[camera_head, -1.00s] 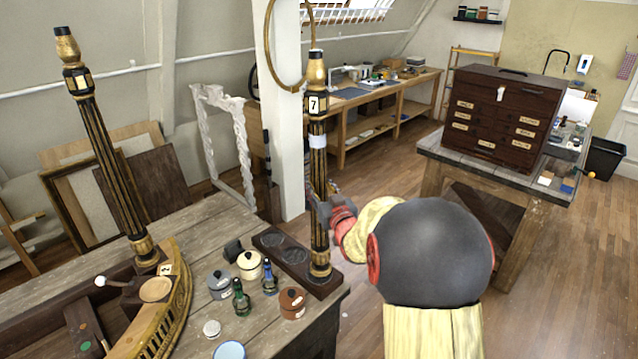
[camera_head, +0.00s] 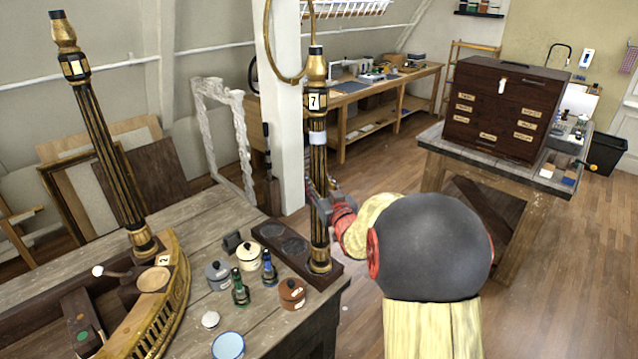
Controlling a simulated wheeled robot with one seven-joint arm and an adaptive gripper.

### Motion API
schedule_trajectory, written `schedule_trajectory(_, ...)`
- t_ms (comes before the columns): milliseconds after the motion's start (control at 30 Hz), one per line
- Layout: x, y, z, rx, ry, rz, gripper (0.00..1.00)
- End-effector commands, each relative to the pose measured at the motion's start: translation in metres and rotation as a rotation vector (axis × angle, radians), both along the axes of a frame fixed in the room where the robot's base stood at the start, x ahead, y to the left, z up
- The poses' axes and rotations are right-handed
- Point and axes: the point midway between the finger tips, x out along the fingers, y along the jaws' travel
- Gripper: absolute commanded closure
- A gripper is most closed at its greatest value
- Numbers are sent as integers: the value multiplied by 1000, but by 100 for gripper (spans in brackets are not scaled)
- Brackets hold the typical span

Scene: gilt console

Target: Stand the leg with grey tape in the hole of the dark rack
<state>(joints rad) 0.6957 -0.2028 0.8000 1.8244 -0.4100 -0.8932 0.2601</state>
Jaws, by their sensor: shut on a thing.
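The leg with grey tape (camera_head: 317,137) is a dark fluted column with gilt ends and a "7" tag. It stands about upright at the right end of the dark rack (camera_head: 331,276). Its gilt foot (camera_head: 320,262) is over the rack's right-end place; whether it is fully down in the hole cannot be seen. My gripper (camera_head: 322,200) is shut on the leg's lower shaft from the right; its fingers are partly hidden. Two round holes (camera_head: 294,246) show empty in the rack to the left of the leg.
Several small pots and bottles, including a brown pot (camera_head: 292,293) and blue bottle (camera_head: 269,268), stand close in front of the rack. Another leg (camera_head: 115,160) stands in the gilt console piece (camera_head: 172,300) at left. The floor at right is open.

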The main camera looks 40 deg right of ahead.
Motion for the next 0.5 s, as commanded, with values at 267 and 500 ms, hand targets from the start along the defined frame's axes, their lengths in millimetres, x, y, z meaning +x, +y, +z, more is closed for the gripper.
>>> schedule_trajectory(267, 1, 1, 3, -4, -6, 0, 92)
schedule_trajectory(500, 2, 4, 3, -4, -6, 0, 92)
